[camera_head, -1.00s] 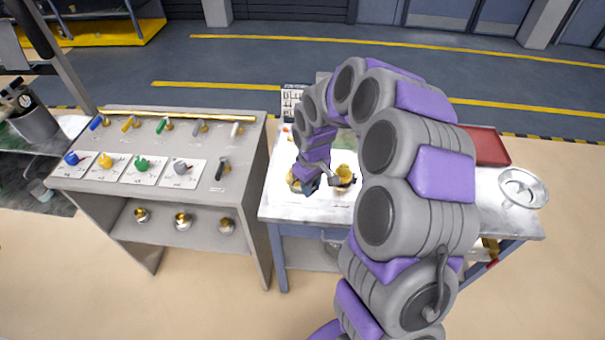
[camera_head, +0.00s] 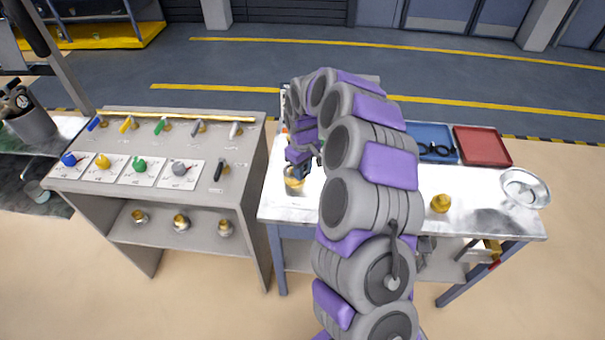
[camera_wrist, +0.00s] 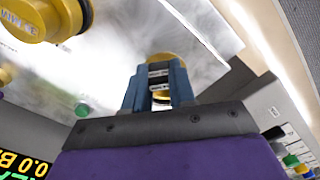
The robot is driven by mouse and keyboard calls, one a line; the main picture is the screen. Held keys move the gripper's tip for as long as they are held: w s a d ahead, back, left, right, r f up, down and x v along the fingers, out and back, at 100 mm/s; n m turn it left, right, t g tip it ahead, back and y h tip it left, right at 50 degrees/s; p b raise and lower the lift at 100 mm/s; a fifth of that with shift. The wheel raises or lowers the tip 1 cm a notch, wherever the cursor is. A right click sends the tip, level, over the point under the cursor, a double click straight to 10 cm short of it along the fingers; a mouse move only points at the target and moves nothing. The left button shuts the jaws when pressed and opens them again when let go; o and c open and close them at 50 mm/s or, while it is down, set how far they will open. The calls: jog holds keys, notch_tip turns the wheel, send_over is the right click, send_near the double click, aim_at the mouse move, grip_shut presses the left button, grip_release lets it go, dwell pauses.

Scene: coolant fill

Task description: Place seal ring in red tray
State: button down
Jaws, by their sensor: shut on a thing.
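My gripper (camera_head: 302,168) is over the left part of the workbench. In the wrist view its two blue-grey fingers (camera_wrist: 160,82) are close together on a small yellow, brass-coloured part (camera_wrist: 168,57), which shows past the fingertips and between them; I cannot tell whether it is the seal ring. A yellow round part (camera_head: 294,180) shows just below my gripper in the head view. The red tray (camera_head: 482,147) is at the back right of the bench, apart from my gripper, and looks empty. No seal ring can be clearly made out.
A blue tray (camera_head: 430,133) with dark items is left of the red tray. A yellow part (camera_head: 440,203) and a round metal dish (camera_head: 524,188) are on the bench's right. A grey valve stand (camera_head: 160,140) is at left. My arm hides the bench's middle.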

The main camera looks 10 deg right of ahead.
jog(key=shift+s+f, duration=0.3)
jog(key=shift+f, duration=0.4)
jog(key=shift+w+d+f, duration=0.1)
jog(key=shift+w+f, duration=0.1)
jog(key=c, duration=1.3)
grip_release()
jog(key=shift+r, duration=0.1)
jog(key=o, duration=0.4)
jog(key=shift+w+a, duration=0.1)
jog(key=shift+a, duration=0.1)
jog(key=shift+c, duration=0.2)
jog(key=shift+f+b, duration=0.3)
jog(key=shift+b, duration=0.2)
notch_tip(320, 180, up, 18)
jog(key=p, duration=0.4)
jog(key=shift+w+d, duration=0.2)
jog(key=shift+d, duration=0.25)
